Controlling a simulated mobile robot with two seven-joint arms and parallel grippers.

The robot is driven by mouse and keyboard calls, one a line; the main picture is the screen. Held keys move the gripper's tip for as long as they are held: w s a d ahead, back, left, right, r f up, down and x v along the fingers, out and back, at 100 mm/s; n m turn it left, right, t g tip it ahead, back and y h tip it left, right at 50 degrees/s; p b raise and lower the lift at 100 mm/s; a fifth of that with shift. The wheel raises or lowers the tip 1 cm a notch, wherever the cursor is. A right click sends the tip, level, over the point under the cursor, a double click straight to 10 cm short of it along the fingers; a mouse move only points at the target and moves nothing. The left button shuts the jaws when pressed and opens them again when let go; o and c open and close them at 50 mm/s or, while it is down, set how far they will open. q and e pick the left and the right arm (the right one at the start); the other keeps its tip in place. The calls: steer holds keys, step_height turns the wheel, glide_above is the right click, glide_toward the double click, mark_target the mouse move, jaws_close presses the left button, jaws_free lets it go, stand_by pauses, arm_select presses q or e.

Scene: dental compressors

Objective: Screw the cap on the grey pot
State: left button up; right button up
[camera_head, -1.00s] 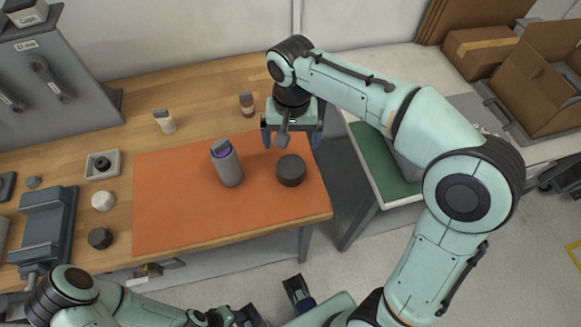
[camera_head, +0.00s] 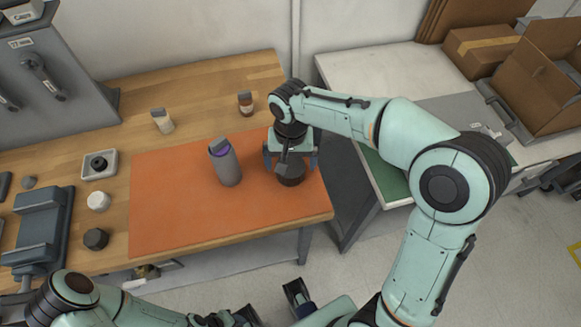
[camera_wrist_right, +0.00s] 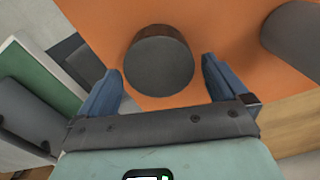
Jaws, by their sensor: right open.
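A tall grey pot (camera_head: 228,168) stands upright on the orange mat (camera_head: 170,205), with a purple ring and a small dark grey piece at its top. It shows partly in the right wrist view (camera_wrist_right: 295,35). A dark round piece with a brownish side, perhaps the cap (camera_head: 291,178), sits on the mat to its right. My right gripper (camera_head: 291,164) is open above this piece. In the wrist view the dark piece (camera_wrist_right: 159,68) lies between and just beyond the fingertips, with gaps at both sides. My left arm is low in the head view; its gripper's jaws are not clear.
Left of the mat are a square tray (camera_head: 100,165), a white knob (camera_head: 98,201), a dark knob (camera_head: 96,239) and a grey fixture (camera_head: 42,225). Two small bottles, one whitish (camera_head: 162,121) and one brown (camera_head: 245,104), stand behind. A second table (camera_head: 380,55) is at right.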

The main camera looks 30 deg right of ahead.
step_height(320, 180, down, 2)
stand_by(0.4)
steer(key=c, duration=0.9)
steer(key=shift+r, duration=0.1)
steer(key=shift+c, duration=0.2)
step_height(320, 180, up, 20)
steer(key=p, duration=0.3)
steer(key=shift+p, duration=0.35)
